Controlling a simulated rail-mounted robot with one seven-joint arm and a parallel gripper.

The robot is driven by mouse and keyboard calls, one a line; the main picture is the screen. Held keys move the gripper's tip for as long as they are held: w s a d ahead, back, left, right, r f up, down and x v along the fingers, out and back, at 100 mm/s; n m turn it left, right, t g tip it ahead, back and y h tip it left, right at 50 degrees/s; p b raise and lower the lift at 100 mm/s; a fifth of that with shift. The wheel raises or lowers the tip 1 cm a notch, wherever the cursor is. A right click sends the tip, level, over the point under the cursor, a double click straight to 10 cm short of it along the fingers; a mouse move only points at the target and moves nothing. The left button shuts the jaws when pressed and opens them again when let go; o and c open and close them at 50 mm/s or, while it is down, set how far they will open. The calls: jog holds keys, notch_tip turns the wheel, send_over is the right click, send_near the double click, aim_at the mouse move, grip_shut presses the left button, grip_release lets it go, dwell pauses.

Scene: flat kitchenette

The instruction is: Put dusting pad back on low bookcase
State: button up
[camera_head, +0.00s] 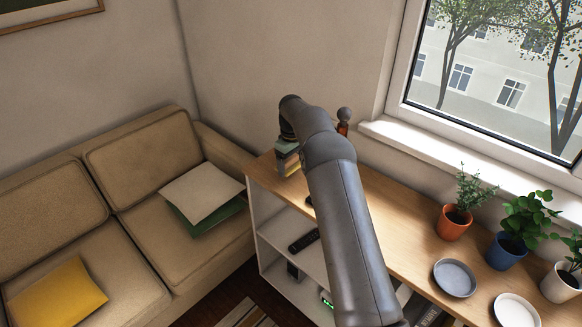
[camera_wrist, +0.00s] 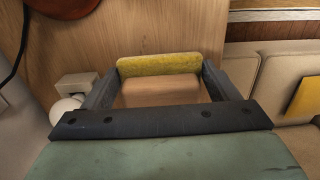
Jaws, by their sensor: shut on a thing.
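The dusting pad (camera_wrist: 158,65) is a yellow strip with rounded ends in the wrist view. My gripper (camera_wrist: 158,75) is shut on it, with one dark finger at each end of the pad. The low bookcase (camera_head: 400,205) has a wooden top and white open shelves, and stands under the window in the head view. A wooden surface also shows behind and below the pad in the wrist view. I cannot tell whether the pad touches that surface.
Potted plants, including a terracotta pot (camera_head: 454,222), and a grey dish (camera_head: 455,277) occupy the right. A remote (camera_head: 303,240) lies on a shelf. A beige sofa (camera_head: 130,235) adjoins left.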

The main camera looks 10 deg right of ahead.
aim_at(291, 165)
jog(key=shift+w+f, duration=0.15)
jog(key=shift+f, duration=0.05)
jog(key=shift+f+p, duration=0.35)
jog(key=shift+f, duration=1.25)
